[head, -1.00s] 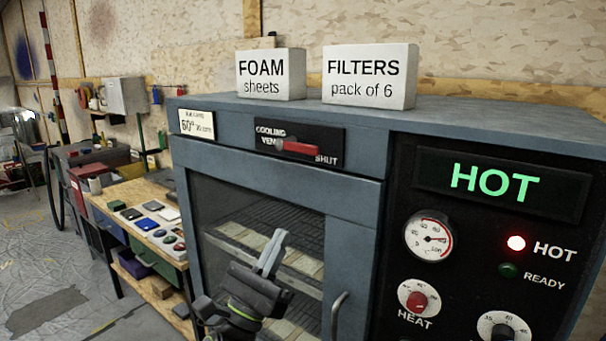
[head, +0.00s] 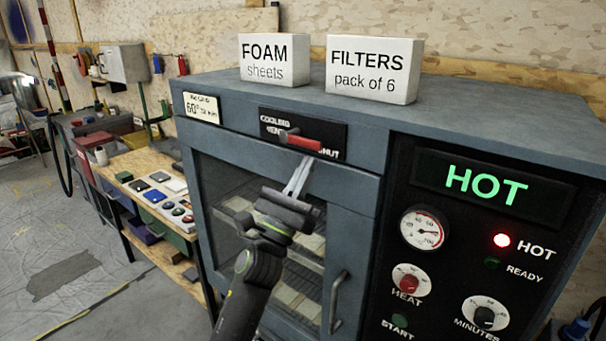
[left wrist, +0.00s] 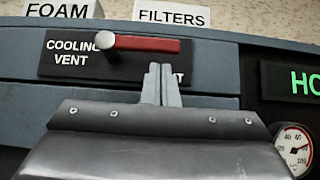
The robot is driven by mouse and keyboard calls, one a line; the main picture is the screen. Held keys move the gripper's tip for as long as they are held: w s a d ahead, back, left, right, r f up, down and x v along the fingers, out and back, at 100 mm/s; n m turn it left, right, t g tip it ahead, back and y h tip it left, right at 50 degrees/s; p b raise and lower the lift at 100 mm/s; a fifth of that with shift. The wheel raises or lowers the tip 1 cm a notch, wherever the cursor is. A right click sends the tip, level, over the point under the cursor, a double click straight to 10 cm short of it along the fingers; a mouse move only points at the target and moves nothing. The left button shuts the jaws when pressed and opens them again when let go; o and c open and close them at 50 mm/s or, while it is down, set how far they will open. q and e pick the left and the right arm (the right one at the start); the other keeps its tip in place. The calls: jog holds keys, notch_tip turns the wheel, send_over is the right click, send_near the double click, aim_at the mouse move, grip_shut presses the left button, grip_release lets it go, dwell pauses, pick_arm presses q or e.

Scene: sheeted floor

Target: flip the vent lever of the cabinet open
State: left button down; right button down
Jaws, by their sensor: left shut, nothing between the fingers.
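The cabinet (head: 228,116) is blue-grey with a glass door. Its red vent lever (head: 318,144) lies nearly level across the black "COOLING VENT" plate, its free end pointing right toward the partly covered word "SHUT". It also shows in the left wrist view (left wrist: 150,44), with its pivot at the left. My left gripper (head: 299,174) is shut and empty, its fingertips just below the lever. In the left wrist view the fingertips (left wrist: 160,72) stand under the lever's right part; I cannot tell whether they touch it. My right gripper is not in view.
A "FOAM" box (head: 273,60) and a "FILTERS" box (head: 373,68) stand on the cabinet top. A control panel with a lit HOT display (head: 486,187) is at the right. The door handle (head: 337,302) juts out below. A workbench (head: 146,165) stands at the left.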

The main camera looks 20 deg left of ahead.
pick_arm(q)
jog(key=shift+r, duration=0.45)
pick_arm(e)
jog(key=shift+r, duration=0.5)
pick_arm(q)
jog(key=shift+w+n, duration=0.1)
jog(key=shift+n, duration=0.2)
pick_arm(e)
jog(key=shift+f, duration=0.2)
pick_arm(q)
jog(key=shift+d+r+n+y, duration=0.15)
jog(key=shift+n+y, duration=0.25)
jog(key=shift+y, duration=0.3)
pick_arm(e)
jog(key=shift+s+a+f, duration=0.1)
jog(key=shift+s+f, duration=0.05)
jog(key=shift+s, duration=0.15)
